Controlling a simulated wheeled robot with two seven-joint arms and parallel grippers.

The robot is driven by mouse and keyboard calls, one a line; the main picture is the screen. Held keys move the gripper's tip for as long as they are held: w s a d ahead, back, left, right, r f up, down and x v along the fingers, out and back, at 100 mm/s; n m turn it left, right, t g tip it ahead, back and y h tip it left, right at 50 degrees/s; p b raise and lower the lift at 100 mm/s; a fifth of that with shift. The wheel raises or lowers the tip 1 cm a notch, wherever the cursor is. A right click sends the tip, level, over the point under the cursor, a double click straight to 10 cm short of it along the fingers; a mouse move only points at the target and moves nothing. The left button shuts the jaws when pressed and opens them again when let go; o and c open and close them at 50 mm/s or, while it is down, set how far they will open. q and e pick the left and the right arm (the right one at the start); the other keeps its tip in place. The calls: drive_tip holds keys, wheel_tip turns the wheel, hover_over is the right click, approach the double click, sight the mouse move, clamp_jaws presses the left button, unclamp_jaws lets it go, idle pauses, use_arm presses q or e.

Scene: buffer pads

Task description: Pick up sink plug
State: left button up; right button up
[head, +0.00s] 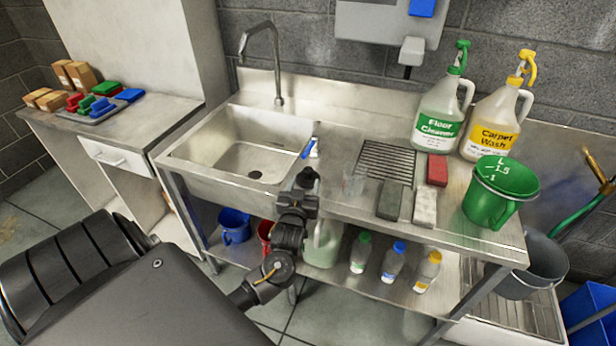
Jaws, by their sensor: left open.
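The steel sink (190,153) is set into the left part of the steel counter. A small dark round spot (255,174) lies on its floor; I cannot tell whether this is the open drain or the sink plug. No other sink plug can be clearly made out. My left gripper (307,178) is at the counter's front edge, right of the sink, apart from the dark spot. It is open, seen from behind, and its fingertips are largely hidden. My right gripper is not in view.
A blue-handled item (308,148) lies by the sink's right rim. The tap (278,70) rises behind the sink. Cleaner jugs (440,112), pads (425,205) and a green measuring jug (500,190) stand to the right. Bottles (393,262) sit on the lower shelf.

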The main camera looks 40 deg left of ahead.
sight(307, 174)
use_arm(q)
drive_tip(key=shift+p+x, duration=0.7)
drive_tip(key=shift+x, duration=1.9)
drive_tip(key=shift+a+f, duration=0.1)
drive_tip(key=shift+f, duration=0.1)
drive_tip(key=c, duration=1.1)
drive_tip(key=shift+o, duration=0.2)
drive_tip(key=shift+r, duration=0.1)
drive_tip(key=shift+r, duration=0.6)
drive_tip(key=s+d+r+b, duration=0.1)
drive_tip(key=s+d+r, duration=0.7)
drive_tip(key=s+r, duration=0.3)
drive_tip(key=shift+s+r, duration=0.35)
